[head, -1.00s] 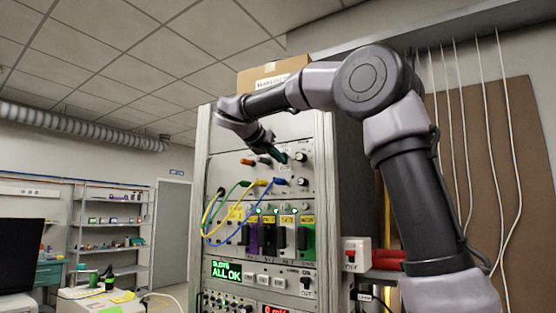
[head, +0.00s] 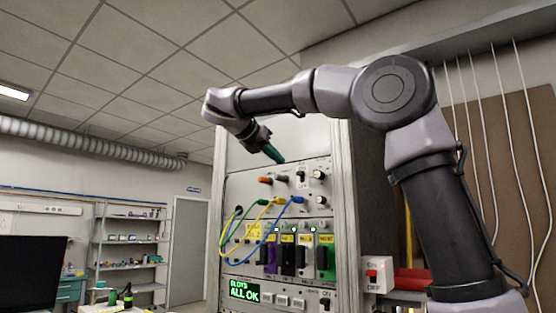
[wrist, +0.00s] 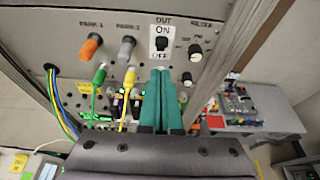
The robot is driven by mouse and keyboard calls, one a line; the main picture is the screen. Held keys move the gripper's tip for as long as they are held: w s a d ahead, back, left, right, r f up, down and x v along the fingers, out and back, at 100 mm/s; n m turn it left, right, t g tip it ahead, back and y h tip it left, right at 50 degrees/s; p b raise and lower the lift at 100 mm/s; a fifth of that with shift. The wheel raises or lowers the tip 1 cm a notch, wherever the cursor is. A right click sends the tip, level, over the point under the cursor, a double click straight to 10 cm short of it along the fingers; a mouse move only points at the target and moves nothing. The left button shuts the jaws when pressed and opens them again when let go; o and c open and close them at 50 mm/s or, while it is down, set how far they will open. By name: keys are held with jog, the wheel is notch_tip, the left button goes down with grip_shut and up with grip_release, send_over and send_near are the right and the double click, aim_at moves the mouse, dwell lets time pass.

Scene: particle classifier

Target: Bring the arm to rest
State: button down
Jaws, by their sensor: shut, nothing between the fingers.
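My gripper (head: 273,153) hangs from my raised, bent arm in front of the upper part of the rack panel (head: 290,215). Its green fingers are shut with nothing between them. In the wrist view the shut fingers (wrist: 168,100) point toward the panel, just below a black switch (wrist: 162,43) in an ON/OFF plate. In the head view the fingertips stand above and left of that switch. Whether they touch the panel cannot be told, but no contact shows.
Green, yellow and blue cables (head: 240,228) loop out from the panel's left side. A green display (head: 244,291) reads ALL OK. A small switch box (head: 377,273) stands right of the rack, near my arm. Open air lies left of the rack.

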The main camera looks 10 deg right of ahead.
jog(key=shift+d, duration=0.1)
jog(key=s+d+f+m+g+y, duration=0.2)
jog(key=s+d+f+m+y, duration=0.15)
jog(key=d+f+m, duration=0.35)
jog(key=s+d+f+m+g+y, duration=0.2)
jog(key=s+d+f+m, duration=0.3)
jog(key=f, duration=0.4)
jog(key=s+d+f+m+t+y, duration=0.1)
jog(key=s+f+m+y, duration=0.5)
jog(key=s+f+m, duration=0.7)
notch_tip(320, 180, down, 3)
jog(key=m, duration=0.6)
jog(key=shift+s, duration=0.2)
